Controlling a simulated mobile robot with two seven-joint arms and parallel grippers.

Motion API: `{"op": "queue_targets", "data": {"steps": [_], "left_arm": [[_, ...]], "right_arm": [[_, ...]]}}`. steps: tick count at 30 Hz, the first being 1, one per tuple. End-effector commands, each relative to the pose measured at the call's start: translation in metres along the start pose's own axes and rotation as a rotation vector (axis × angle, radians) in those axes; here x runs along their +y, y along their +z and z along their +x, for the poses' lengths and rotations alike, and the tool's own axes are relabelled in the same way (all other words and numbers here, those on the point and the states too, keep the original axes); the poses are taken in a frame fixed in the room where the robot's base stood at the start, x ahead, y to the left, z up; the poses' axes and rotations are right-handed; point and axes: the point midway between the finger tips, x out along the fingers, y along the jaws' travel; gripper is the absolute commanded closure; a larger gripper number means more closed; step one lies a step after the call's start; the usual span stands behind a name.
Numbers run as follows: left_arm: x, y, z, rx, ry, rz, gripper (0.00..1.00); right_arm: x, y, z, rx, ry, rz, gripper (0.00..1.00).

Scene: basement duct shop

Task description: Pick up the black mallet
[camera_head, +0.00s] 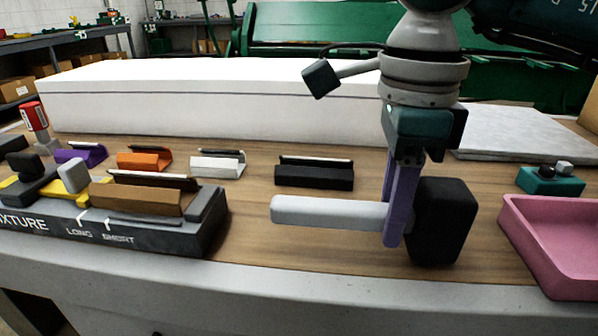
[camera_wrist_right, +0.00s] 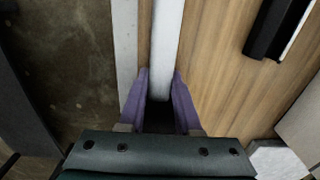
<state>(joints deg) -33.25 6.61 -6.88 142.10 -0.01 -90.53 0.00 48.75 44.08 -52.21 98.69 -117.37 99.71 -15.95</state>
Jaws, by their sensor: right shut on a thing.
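The black mallet has a black block head (camera_head: 442,222) and a pale grey handle (camera_head: 325,212). It lies sideways with the handle pointing left in the head view. My right gripper (camera_head: 395,238) comes down from above with purple fingers and is shut on the handle close to the head. In the right wrist view the handle (camera_wrist_right: 167,45) runs between the two purple fingers (camera_wrist_right: 160,100). The mallet is at or just above the wooden bench top; I cannot tell whether it touches. My left gripper is not in view.
A pink tray (camera_head: 535,262) stands right of the mallet. A dark fixture (camera_head: 180,238) with a brown block is on the left. A black holder (camera_head: 315,177) and other coloured holders line the middle. A long white duct (camera_head: 210,105) lies behind.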

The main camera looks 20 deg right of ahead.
Motion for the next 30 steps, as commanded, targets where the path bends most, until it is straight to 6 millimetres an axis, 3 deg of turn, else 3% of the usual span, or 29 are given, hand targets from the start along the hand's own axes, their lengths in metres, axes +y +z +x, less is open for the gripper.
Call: {"op": "queue_targets", "data": {"steps": [5,18,24,30], "left_arm": [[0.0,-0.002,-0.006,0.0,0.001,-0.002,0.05],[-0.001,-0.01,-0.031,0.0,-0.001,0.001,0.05],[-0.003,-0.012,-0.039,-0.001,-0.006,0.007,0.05],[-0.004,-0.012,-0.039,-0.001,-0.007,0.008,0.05]], "right_arm": [[-0.002,0.001,-0.035,-0.003,-0.006,-0.001,1.0],[-0.001,0.0,-0.163,-0.001,-0.007,0.0,1.0],[0.0,0.0,-0.186,0.0,-0.002,0.0,1.0],[0.0,0.0,-0.19,0.0,-0.001,0.0,1.0]]}}
